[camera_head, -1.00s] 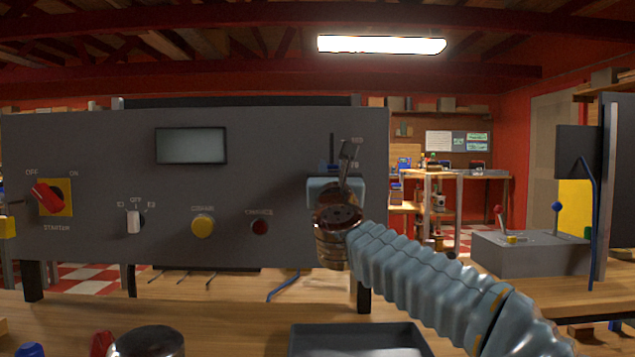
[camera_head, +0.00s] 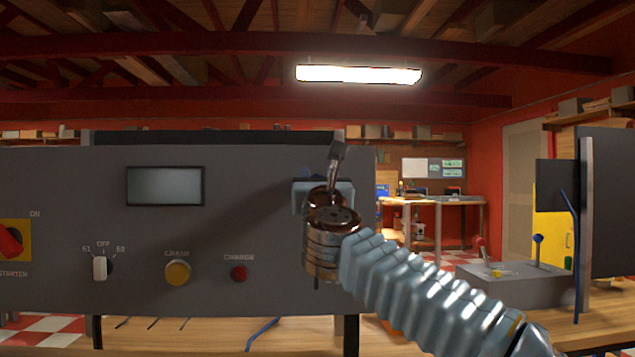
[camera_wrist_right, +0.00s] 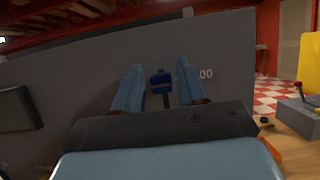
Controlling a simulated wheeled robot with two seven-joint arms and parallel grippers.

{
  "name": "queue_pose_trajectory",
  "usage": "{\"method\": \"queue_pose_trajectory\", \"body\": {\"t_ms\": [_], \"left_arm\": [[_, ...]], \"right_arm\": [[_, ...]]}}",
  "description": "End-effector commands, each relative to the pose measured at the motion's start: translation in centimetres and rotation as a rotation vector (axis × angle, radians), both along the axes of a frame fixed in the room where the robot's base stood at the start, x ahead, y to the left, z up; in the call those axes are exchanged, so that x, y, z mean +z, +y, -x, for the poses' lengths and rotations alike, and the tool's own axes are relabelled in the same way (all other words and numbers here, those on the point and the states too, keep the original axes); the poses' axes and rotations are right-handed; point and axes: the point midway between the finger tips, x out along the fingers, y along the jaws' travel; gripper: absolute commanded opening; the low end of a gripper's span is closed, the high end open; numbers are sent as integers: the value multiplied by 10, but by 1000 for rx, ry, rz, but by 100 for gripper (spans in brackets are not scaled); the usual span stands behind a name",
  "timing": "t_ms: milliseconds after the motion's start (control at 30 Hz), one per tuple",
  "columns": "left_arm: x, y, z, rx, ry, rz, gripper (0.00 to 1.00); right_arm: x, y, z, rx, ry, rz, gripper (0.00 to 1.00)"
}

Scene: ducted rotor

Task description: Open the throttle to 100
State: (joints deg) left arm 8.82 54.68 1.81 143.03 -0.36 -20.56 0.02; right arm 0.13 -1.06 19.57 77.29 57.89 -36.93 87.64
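The throttle is a small blue knob (camera_wrist_right: 161,82) on a dark stem at the grey panel, seen in the right wrist view. Pale lettering ending in "00" stands to its right. My right gripper (camera_wrist_right: 159,86) has one blue finger on each side of the knob, with a visible gap on both sides, so it is open around it. In the head view my right gripper (camera_head: 323,188) is in front of the panel's upper right part and hides most of the throttle. My left gripper is not in view.
The grey panel (camera_head: 90,220) also carries a blank screen (camera_head: 165,186), a red starter switch (camera_head: 10,240), a white selector (camera_head: 100,268), a yellow button (camera_head: 178,272) and a red charge button (camera_head: 239,273). A grey box with levers (camera_head: 520,287) stands at the right.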

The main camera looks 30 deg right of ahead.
Motion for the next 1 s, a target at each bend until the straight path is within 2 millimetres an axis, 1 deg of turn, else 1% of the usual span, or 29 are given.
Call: {"method": "queue_pose_trajectory", "body": {"t_ms": [33, 67, 333, 467, 567, 800, 900, 1000], "left_arm": [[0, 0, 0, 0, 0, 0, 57], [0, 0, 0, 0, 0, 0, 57], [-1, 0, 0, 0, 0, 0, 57], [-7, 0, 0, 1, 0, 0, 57], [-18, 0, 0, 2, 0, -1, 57], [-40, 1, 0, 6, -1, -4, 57], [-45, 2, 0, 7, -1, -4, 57], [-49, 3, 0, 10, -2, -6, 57]], "right_arm": [[-1, 0, -1, 1, 2, -1, 49], [-1, 0, -1, 0, 2, -1, 53], [-3, 1, -1, 1, 5, -2, 53], [-9, 5, 7, 2, 5, -1, 53], [-18, 12, 23, 2, 3, -1, 53], [-41, 36, 73, 3, 3, -1, 53], [-48, 44, 90, 2, 3, -1, 53], [-52, 51, 102, 2, 4, -1, 53]]}}
